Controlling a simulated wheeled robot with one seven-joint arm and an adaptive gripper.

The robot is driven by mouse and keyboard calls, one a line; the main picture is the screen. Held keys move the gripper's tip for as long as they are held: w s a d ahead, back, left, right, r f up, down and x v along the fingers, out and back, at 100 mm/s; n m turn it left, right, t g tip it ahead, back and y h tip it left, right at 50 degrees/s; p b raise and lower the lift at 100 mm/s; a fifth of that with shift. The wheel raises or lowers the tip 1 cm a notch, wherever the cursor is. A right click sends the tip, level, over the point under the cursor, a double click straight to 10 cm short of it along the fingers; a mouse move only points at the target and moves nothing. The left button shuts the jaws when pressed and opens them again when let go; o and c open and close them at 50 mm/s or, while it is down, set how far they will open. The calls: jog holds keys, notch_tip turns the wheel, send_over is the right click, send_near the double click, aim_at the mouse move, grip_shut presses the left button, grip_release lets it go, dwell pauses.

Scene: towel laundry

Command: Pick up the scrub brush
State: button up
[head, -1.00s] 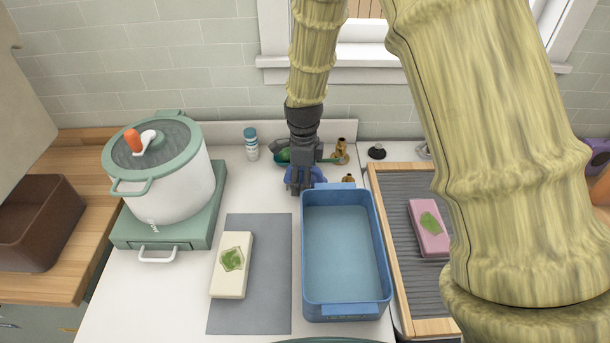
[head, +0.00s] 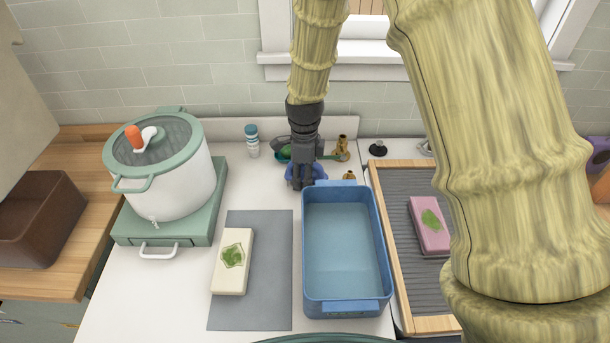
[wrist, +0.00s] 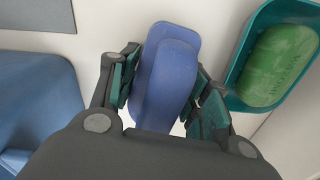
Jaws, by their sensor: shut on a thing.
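The scrub brush (wrist: 172,72) is a blue, rounded block-like piece. In the wrist view it stands between the two finger pads of my gripper (wrist: 166,88), which is shut on it. In the head view my gripper (head: 303,181) points down at the back of the counter, just behind the blue basin. Only bits of the blue brush (head: 320,171) show there around the fingers. The brush's underside is hidden, and I cannot tell whether it is clear of the counter.
A blue basin (head: 306,245) stands just in front. A green soap (wrist: 279,64) in a teal dish (wrist: 238,72) is close beside my gripper. Brass taps (head: 341,146) and a small bottle (head: 252,141) are near. A white pot (head: 172,190) stands left.

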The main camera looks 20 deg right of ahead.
notch_tip(320, 180, up, 10)
jog(key=shift+f+b, duration=0.1)
jog(key=shift+b, duration=1)
